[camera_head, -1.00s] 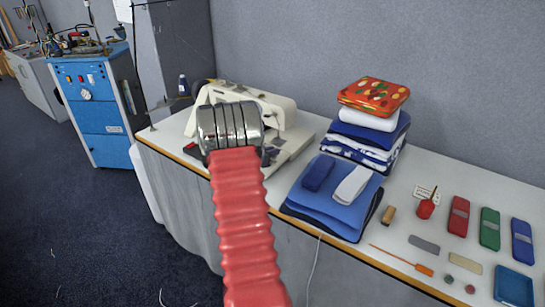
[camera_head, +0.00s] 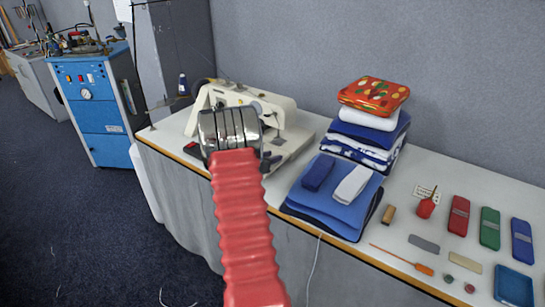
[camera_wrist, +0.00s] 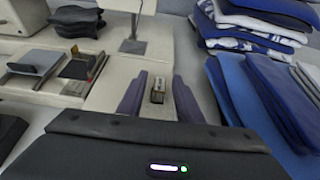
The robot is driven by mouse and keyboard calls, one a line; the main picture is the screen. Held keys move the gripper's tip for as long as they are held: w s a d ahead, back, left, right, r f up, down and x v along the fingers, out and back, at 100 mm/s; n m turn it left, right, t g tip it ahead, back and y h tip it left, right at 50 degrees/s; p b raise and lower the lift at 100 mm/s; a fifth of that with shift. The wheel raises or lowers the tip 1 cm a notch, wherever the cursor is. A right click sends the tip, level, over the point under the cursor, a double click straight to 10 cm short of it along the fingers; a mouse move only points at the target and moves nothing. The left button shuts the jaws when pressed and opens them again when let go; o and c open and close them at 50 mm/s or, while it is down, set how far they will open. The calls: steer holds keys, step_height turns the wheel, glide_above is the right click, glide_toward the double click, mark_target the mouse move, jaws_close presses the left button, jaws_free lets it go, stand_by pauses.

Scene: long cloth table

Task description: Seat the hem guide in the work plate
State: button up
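In the wrist view my gripper (camera_wrist: 159,78) is open, its two dark purple fingers apart. A small metallic block (camera_wrist: 158,90), which may be the hem guide, shows between them with a gap on each side. I cannot tell its height relative to the fingertips. The pale bed (camera_wrist: 108,88) of the sewing machine lies under and left of the fingers; it may be the work plate. A grey flat piece (camera_wrist: 36,61) lies on it at the left. In the head view the machine (camera_head: 276,108) stands behind my arm, which hides my gripper.
Folded blue cloths (camera_wrist: 244,92) lie close to the right of my gripper; they also show in the head view (camera_head: 330,207). A taller cloth stack (camera_head: 367,135) stands behind them. Several small tools and colored cases (camera_head: 459,216) lie at the table's right.

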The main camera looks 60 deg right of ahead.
steer(key=v, duration=1.2)
steer(key=shift+r, duration=0.15)
stand_by(0.6)
